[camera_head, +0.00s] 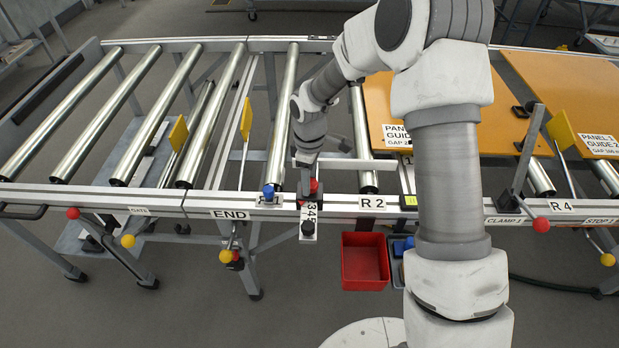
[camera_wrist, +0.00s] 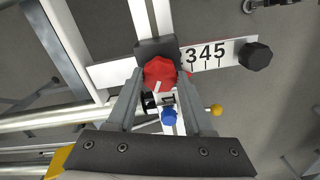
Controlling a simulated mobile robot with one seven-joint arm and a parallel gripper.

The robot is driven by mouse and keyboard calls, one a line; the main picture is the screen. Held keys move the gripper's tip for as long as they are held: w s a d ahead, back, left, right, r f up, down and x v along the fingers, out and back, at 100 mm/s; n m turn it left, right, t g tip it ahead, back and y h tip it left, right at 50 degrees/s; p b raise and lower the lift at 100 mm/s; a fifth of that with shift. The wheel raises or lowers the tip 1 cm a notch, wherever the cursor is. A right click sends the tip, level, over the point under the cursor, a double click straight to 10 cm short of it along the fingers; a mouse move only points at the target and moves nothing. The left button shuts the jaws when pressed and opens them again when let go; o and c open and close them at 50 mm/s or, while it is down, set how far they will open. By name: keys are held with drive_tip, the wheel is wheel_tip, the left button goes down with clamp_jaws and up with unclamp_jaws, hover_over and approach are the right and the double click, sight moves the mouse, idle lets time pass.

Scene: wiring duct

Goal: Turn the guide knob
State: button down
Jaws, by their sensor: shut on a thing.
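The guide knob is a red lobed knob (camera_wrist: 160,74) on a dark block over a white scale marked 3, 4, 5 (camera_wrist: 212,54). My gripper (camera_wrist: 159,82) has its two fingers on either side of the red knob and is shut on it. In the head view the red knob (camera_head: 313,186) shows at the front rail, with my gripper (camera_head: 308,180) just over it, partly hiding it. The scale (camera_head: 309,214) points toward the front there. A black knob (camera_wrist: 255,56) sits at the scale's end. A blue knob (camera_wrist: 168,117) is close by, between the fingers.
The blue knob (camera_head: 268,191) stands just left of the red one on the rail. A red bin (camera_head: 365,262) hangs below the rail. Orange panels (camera_head: 560,85) lie on the rollers at right. Yellow-flagged levers (camera_head: 246,120) rise at left. The clamp lever (camera_head: 541,225) is farther right.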

drive_tip(key=shift+c, duration=1.5)
unclamp_jaws()
wheel_tip(320, 180, up, 17)
drive_tip(key=p, duration=0.2)
drive_tip(key=shift+r, duration=0.2)
